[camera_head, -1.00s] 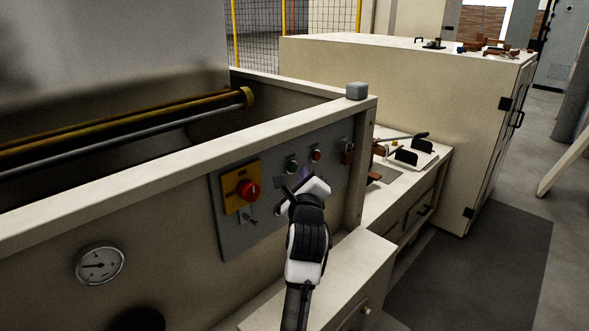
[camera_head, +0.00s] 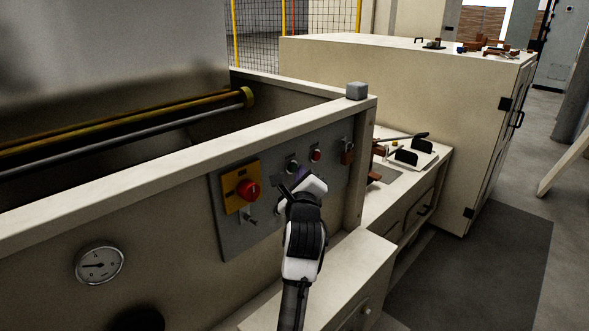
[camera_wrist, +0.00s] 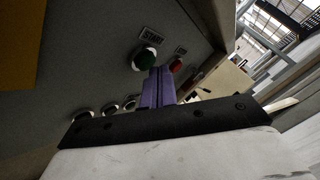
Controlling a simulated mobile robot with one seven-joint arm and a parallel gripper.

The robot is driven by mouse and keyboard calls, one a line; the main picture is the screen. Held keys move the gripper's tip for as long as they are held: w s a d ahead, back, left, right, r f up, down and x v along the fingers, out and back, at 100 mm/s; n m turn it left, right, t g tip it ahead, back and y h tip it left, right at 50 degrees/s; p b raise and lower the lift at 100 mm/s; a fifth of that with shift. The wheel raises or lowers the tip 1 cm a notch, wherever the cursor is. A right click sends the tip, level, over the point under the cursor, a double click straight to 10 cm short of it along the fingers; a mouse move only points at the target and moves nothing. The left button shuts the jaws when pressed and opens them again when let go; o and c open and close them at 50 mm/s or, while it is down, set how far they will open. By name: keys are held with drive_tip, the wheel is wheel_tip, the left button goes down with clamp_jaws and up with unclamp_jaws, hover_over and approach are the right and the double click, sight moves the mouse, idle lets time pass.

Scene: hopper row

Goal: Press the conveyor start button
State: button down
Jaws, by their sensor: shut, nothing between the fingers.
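The start button is a dark green cap in a pale ring (camera_wrist: 145,59) under a START label in the wrist view. In the head view it is the dark button (camera_head: 292,167) on the grey control panel (camera_head: 232,240). My gripper (camera_wrist: 161,70) is shut and empty, its purple fingers side by side. The fingertips overlap the lower right edge of the green button in the wrist view; I cannot tell whether they touch it. In the head view my gripper (camera_head: 301,174) is just below and right of the button.
A red button (camera_wrist: 177,64) sits close to the right of the green one. A red knob on a yellow plate (camera_head: 229,169) is to the left, and a padlock (camera_head: 347,157) to the right. Several round fittings (camera_wrist: 110,108) line the panel. A drawer bench (camera_head: 425,185) stands to the right.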

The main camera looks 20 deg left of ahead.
drive_tip(key=shift+w+a, duration=0.15)
drive_tip(key=shift+a, duration=0.25)
idle(0.4)
idle(0.4)
drive_tip(key=shift+s+d, duration=0.3)
drive_tip(key=shift+d, duration=0.5)
drive_tip(key=d, duration=0.1)
drive_tip(key=s+d, duration=0.1)
drive_tip(key=d, duration=0.2)
drive_tip(key=shift+s+d, duration=0.35)
drive_tip(key=shift+r, duration=0.1)
idle(0.3)
